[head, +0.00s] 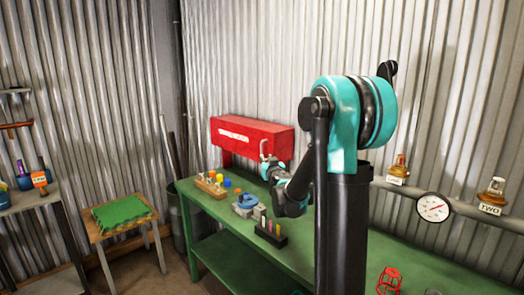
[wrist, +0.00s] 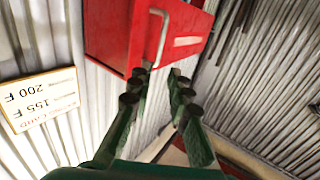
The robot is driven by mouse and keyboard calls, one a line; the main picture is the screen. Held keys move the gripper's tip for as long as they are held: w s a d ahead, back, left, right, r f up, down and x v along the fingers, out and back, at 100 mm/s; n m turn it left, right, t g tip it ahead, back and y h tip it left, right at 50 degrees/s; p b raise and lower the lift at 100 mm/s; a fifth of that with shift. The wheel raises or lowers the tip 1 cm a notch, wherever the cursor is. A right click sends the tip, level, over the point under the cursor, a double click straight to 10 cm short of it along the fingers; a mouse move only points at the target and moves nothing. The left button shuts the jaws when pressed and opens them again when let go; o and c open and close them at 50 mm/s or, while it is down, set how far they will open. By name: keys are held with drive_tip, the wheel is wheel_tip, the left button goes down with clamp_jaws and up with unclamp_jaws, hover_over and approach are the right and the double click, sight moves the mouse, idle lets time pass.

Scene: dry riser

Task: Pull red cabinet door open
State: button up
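The red cabinet (head: 250,134) is mounted on the corrugated wall above the green bench, with a white label strip on its front. In the wrist view the red cabinet (wrist: 115,30) fills the upper middle, and its pale bar handle (wrist: 158,38) stands out from the door. The door looks shut. My gripper (wrist: 158,76) is open, its two dark fingers apart and nothing visible between the tips. The handle's near end is close to the left fingertip; I cannot tell whether they touch. In the head view my gripper (head: 270,166) is at the cabinet's right end, beside the handle (head: 263,149).
The green bench (head: 215,207) below carries a wooden block with pegs (head: 210,186), a blue-grey device (head: 245,203) and a dark peg stand (head: 270,234). A pipe with a gauge (head: 433,207) runs along the wall at right. A stool (head: 122,214) stands left.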

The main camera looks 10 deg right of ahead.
drive_tip(key=w, duration=1.3)
drive_tip(key=shift+w+a, duration=0.25)
drive_tip(key=shift+w, duration=0.15)
clamp_jaws()
